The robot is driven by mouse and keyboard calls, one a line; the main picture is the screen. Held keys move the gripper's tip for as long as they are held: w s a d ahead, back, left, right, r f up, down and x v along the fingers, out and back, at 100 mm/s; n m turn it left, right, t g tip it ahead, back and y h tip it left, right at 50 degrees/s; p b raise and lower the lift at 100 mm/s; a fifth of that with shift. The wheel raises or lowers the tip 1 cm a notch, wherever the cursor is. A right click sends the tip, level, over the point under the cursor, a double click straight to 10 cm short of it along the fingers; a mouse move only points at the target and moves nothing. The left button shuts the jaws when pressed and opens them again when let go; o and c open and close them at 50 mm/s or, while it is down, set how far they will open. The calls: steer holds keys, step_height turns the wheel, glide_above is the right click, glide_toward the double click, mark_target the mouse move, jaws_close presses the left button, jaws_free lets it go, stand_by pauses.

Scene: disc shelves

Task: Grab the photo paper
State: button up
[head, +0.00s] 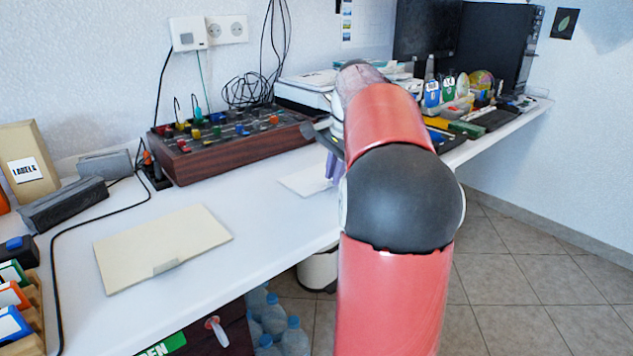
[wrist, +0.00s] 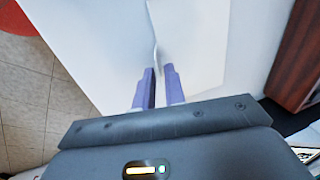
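The photo paper (head: 305,178) is a white sheet lying on the white desk, just left of my gripper in the head view. In the wrist view the sheet (wrist: 195,40) is large, with its near edge slightly curled. My gripper (wrist: 159,72) has two purple fingers with a narrow gap between them, at the paper's curled edge. The edge runs down toward that gap; whether it touches a finger I cannot tell. In the head view my gripper (head: 331,165) is mostly hidden behind my red arm.
A wooden panel with colored knobs (head: 230,140) stands behind the paper. A beige folder (head: 162,245) lies on the desk (head: 270,225) at the left. A white printer-like box (head: 305,90) and stationery stand further back. The desk between folder and paper is clear.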

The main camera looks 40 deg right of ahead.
steer(key=shift+w+f, duration=0.2)
steer(key=shift+f, duration=0.5)
jaws_close()
